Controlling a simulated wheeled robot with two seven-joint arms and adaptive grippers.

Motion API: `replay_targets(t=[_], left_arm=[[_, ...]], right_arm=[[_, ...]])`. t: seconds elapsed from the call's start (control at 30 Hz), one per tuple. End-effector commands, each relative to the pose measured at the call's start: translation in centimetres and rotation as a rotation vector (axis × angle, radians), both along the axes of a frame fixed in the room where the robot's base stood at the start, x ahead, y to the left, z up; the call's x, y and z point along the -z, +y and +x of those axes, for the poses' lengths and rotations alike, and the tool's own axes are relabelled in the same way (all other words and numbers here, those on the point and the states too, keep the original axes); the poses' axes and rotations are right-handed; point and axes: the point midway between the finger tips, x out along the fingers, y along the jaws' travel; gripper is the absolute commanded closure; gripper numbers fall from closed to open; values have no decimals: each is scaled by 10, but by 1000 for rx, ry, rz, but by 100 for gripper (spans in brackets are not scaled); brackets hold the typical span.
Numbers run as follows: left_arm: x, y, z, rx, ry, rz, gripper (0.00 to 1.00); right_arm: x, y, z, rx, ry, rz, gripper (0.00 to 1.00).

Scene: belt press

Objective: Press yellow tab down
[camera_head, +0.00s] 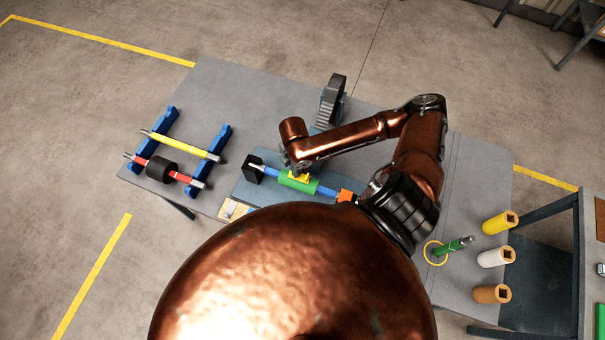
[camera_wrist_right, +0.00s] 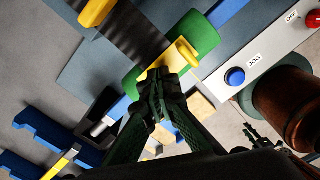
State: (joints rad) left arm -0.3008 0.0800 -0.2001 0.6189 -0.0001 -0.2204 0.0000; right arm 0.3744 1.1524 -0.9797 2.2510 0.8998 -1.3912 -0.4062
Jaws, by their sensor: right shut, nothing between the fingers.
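The yellow tab (camera_head: 300,177) sits on the green cylinder (camera_head: 285,181) on a blue shaft in the middle of the table. In the right wrist view the yellow tab (camera_wrist_right: 181,54) stands up from the green cylinder (camera_wrist_right: 199,34). My right gripper (camera_wrist_right: 160,84) is shut and empty. Its dark fingertips are right at the tab's lower edge and overlap it in the picture; I cannot tell whether they touch. In the head view my right wrist hides most of the gripper. My left gripper is not in view.
A dark ribbed belt part (camera_head: 331,100) stands behind the shaft. A blue rack (camera_head: 220,143) with yellow and red rollers is at left. A panel with a blue JOG button (camera_wrist_right: 235,76) and red OFF button is beside the cylinder. Yellow, white and tan cylinders stand at right.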

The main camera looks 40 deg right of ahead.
Motion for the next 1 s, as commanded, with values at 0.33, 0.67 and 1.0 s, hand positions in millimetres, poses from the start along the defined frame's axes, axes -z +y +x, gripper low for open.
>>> replay_targets(t=[0.33,0.67,1.0], left_arm=[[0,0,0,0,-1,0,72],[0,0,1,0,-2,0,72],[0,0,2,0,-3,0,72]], right_arm=[[1,0,0,0,0,0,100],[5,0,0,0,0,0,100],[7,0,0,0,0,0,100]])
